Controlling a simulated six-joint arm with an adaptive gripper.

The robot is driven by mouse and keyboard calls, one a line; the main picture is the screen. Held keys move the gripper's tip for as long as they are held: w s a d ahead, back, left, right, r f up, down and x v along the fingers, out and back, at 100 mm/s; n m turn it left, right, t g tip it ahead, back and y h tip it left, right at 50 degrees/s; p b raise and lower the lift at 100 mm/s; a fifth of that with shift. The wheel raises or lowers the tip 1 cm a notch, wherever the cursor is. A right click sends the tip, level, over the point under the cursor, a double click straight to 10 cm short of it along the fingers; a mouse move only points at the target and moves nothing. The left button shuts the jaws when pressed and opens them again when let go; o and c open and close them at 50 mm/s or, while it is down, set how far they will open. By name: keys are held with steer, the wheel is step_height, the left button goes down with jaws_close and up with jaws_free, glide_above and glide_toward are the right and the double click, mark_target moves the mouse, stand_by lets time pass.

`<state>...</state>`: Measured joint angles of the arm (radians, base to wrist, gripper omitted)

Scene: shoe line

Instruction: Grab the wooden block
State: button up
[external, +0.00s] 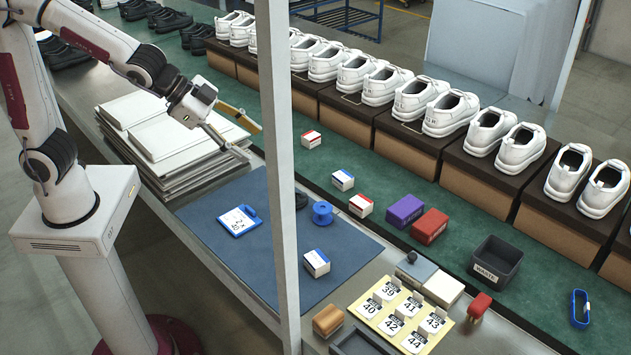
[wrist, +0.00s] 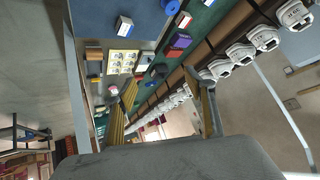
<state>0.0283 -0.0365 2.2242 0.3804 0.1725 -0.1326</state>
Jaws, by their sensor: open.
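The wooden block (external: 328,320) is a small tan-brown block at the front of the bench, beside the card of numbered tags, partly near the white post. A brown block that looks like it shows in the wrist view (wrist: 94,53) at the left.
A blue mat (external: 240,260) holds a tag, a blue spool (external: 322,212) and a small box. Purple (external: 405,210) and red (external: 430,226) blocks, a dark waste bin (external: 495,262) and white shoes on boxes stand beyond. A white post (external: 278,180) rises in front.

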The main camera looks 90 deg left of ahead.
steer(key=w+d+f+m+h, duration=0.1)
steer(key=w+d+f, duration=0.1)
steer(key=w, duration=0.2)
steer(key=w+d+f+m, duration=0.1)
steer(key=w+d+f, duration=0.1)
steer(key=w+f, duration=0.15)
steer(key=m+h, duration=0.4)
steer(key=h, duration=0.4)
glide_toward(326, 311)
steer(key=w, duration=0.1)
steer(key=w+d, duration=0.1)
steer(key=w, duration=0.1)
steer(key=shift+d+f, duration=0.3)
steer(key=shift+d, duration=0.1)
steer(key=shift+s+d+f+g, duration=0.2)
steer(key=shift+d+f+g, duration=0.15)
steer(key=shift+f, duration=0.15)
steer(key=shift+x, duration=1.3)
